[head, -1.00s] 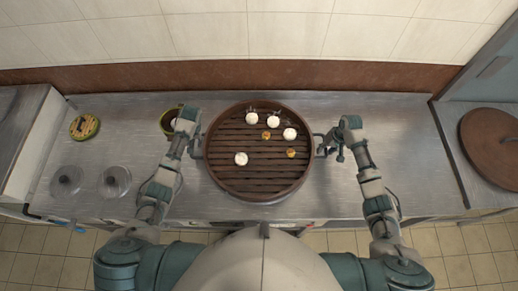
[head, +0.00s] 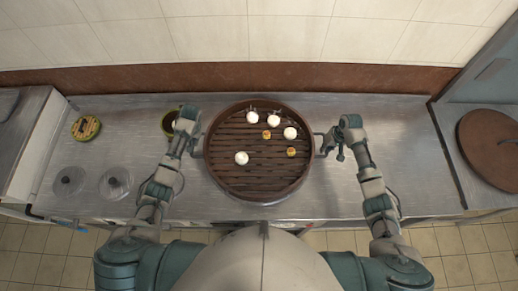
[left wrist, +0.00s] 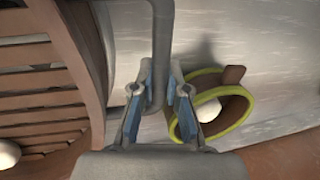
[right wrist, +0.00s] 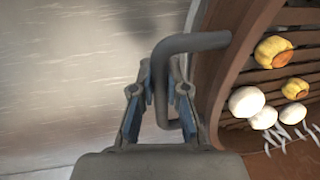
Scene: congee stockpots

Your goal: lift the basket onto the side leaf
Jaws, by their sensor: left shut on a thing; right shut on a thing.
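The basket (head: 225,180) is a round brown slatted steamer with a raised rim, in the middle of the head view. Several white buns and two yellow pieces lie on its slats. My left gripper (head: 197,150) is at the basket's left side; in the left wrist view its fingers (left wrist: 158,98) are shut on a grey bar handle (left wrist: 160,40). My right gripper (head: 325,147) is at the right side; in the right wrist view its fingers (right wrist: 160,95) are shut on the other grey handle (right wrist: 195,42). I cannot tell how far the basket is above the counter.
A small green-rimmed cup (left wrist: 240,122) with a white piece inside stands just left of the basket. A yellow-green round tin (head: 86,127) and two clear lids (head: 115,182) are further left. A side surface (head: 462,165) with a brown round lid (head: 490,137) is at the right.

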